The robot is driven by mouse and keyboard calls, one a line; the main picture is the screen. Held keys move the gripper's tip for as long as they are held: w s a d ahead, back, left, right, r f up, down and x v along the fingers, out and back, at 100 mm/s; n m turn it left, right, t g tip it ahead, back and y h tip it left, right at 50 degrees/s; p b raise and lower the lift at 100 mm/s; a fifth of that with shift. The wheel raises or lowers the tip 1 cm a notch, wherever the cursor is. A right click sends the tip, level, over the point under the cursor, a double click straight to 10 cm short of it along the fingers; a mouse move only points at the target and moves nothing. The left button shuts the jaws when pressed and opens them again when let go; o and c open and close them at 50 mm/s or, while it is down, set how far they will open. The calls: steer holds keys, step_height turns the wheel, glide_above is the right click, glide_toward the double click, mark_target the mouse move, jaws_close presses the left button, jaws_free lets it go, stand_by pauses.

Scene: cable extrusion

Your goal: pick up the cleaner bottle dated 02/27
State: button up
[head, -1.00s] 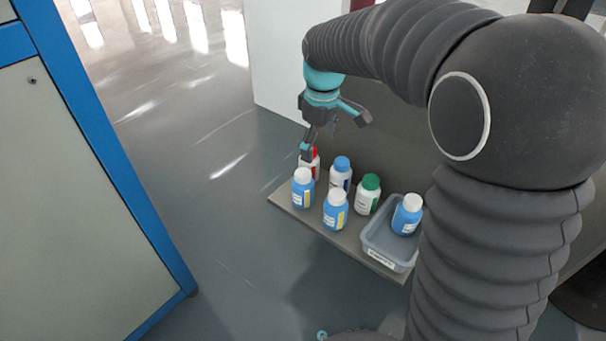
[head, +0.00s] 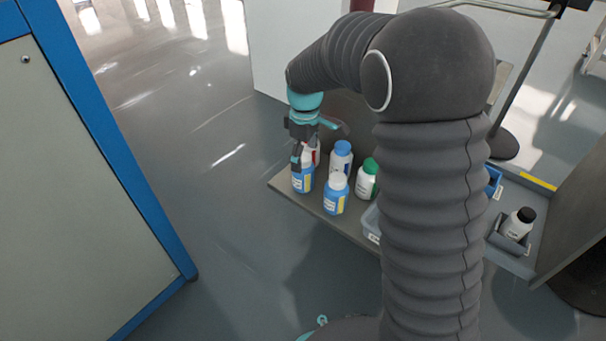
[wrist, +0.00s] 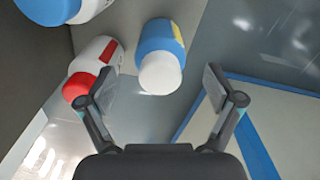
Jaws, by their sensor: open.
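Several bottles stand on a grey shelf board (head: 352,232). A blue bottle with a white cap and part-yellow label (head: 302,183) is at the left front; in the wrist view a blue white-capped bottle (wrist: 160,40) lies just ahead of and between the fingers. Another blue white-capped bottle (head: 334,200) stands to its right. Behind are a white red-capped bottle (wrist: 99,58), a white blue-capped bottle (head: 341,165) and a white green-capped bottle (head: 364,184). No date is readable. My gripper (head: 316,147) is open and empty above the left front bottle, partly hiding its top.
A pale bin (head: 372,224) is mostly hidden behind my arm. At right, a grey tray holds a black-capped white bottle (head: 518,224) and a blue bin (head: 493,182). A blue-edged cabinet (head: 85,190) stands at left. The floor between cabinet and shelf is clear.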

mark_target(304, 182)
steer(key=shift+w+a+f+b, duration=0.1)
steer(key=shift+a+f+b, duration=0.15)
steer(key=shift+f, duration=1.1)
steer(key=shift+w+a+f+b, duration=0.1)
steer(key=shift+f+b, duration=0.1)
steer(key=shift+f, duration=1.1)
steer(key=shift+s, duration=0.1)
steer(key=c, duration=1.4)
